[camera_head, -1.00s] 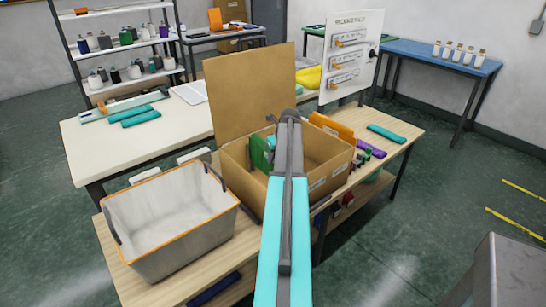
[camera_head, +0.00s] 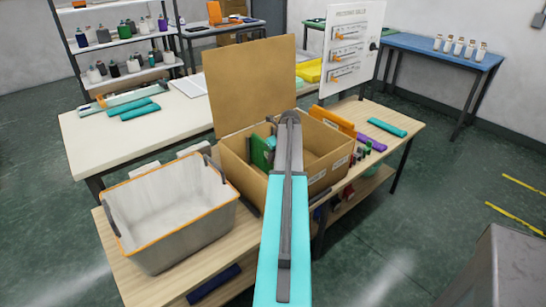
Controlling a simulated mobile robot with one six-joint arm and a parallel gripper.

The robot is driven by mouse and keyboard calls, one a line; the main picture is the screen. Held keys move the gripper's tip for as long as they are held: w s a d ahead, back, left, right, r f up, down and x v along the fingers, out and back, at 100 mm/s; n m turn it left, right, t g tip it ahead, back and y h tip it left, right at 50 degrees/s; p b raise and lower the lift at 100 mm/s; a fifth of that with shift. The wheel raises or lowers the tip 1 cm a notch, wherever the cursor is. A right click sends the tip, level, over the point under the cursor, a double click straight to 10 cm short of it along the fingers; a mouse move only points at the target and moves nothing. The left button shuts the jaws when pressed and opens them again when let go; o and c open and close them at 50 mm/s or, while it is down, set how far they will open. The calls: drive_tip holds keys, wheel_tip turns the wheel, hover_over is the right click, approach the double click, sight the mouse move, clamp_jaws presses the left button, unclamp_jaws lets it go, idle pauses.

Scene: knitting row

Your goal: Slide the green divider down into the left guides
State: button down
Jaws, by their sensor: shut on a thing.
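The green divider (camera_head: 262,152) stands upright in the left part of the open cardboard box (camera_head: 325,182), on the wooden bench. Its lower part is hidden behind the box's front wall. My arm reaches over the box from the front, and my gripper (camera_head: 276,140) is at the divider's right side, largely hidden by the arm. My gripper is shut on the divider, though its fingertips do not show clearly. The left guides are hidden inside the box, so I cannot tell how the divider sits in them.
A grey bin with an orange rim (camera_head: 172,215) stands left of the box. The raised cardboard flap (camera_head: 250,85) is behind.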

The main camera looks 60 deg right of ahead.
drive_tip(key=shift+f, duration=0.5)
drive_tip(key=c, duration=1.6)
unclamp_jaws()
drive_tip(key=shift+s, duration=0.1)
drive_tip(key=shift+b+v, duration=1.15)
drive_tip(key=shift+v, duration=5.75)
drive_tip(key=shift+w+a, duration=0.1)
drive_tip(key=shift+w, duration=0.15)
